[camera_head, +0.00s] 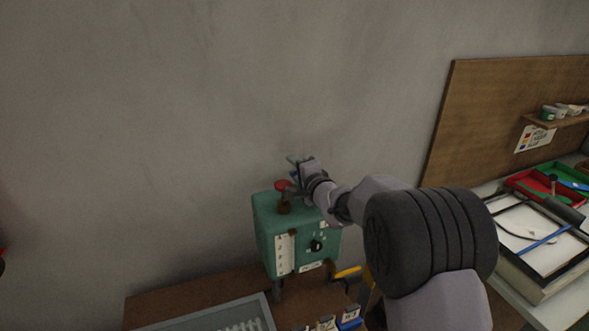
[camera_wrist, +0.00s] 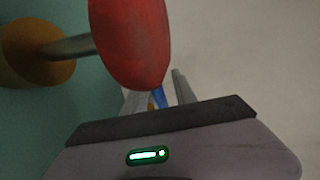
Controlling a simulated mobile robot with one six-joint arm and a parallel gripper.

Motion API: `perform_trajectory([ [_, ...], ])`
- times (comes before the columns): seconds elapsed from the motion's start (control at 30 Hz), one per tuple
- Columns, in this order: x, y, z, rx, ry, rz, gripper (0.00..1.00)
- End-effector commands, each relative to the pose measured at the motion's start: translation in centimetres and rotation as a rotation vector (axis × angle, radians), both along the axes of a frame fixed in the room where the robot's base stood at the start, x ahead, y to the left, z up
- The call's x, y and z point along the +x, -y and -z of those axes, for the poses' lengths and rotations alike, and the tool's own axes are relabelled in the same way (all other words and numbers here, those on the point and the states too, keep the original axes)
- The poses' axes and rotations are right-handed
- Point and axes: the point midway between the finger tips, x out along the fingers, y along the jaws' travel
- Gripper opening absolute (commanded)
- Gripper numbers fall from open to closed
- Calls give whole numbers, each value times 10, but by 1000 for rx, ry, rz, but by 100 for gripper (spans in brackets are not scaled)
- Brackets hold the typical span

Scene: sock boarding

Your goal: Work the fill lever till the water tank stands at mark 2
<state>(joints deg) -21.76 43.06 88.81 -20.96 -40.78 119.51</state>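The green water tank (camera_head: 263,232) stands on a brown bench in the head view. A pale gauge strip (camera_head: 285,255) with small marks runs down its front; the water level is too small to read. The fill lever ends in a red knob (camera_head: 283,185) above the tank top. In the wrist view the red knob (camera_wrist: 130,40) looms large, on a metal rod from a brass-coloured base (camera_wrist: 38,52). My gripper (camera_head: 293,166) is just above and right of the knob, with its fingers apart. The knob partly hides the fingers (camera_wrist: 160,98) in the wrist view; nothing shows held.
A black dial (camera_head: 316,245) is on the tank's front. A grey tray (camera_head: 262,305) and small boxes (camera_head: 348,314) lie on the bench in front. A yellow handle (camera_head: 347,272) is beside the tank. Trays and tools fill a table at right.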

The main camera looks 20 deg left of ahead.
Motion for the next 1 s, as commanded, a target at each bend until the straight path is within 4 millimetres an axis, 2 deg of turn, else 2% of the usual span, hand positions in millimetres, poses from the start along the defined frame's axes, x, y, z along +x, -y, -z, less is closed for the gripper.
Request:
perform_trajectory([
  [0.17, 0, 0, 0, 0, 0, 0, 33],
  [0.33, 0, 0, 0, 0, 0, 0, 2],
  [0.37, 0, 0, 0, 0, 0, 0, 0],
  [1.0, 0, 0, 0, -1, 1, 0, 0],
])
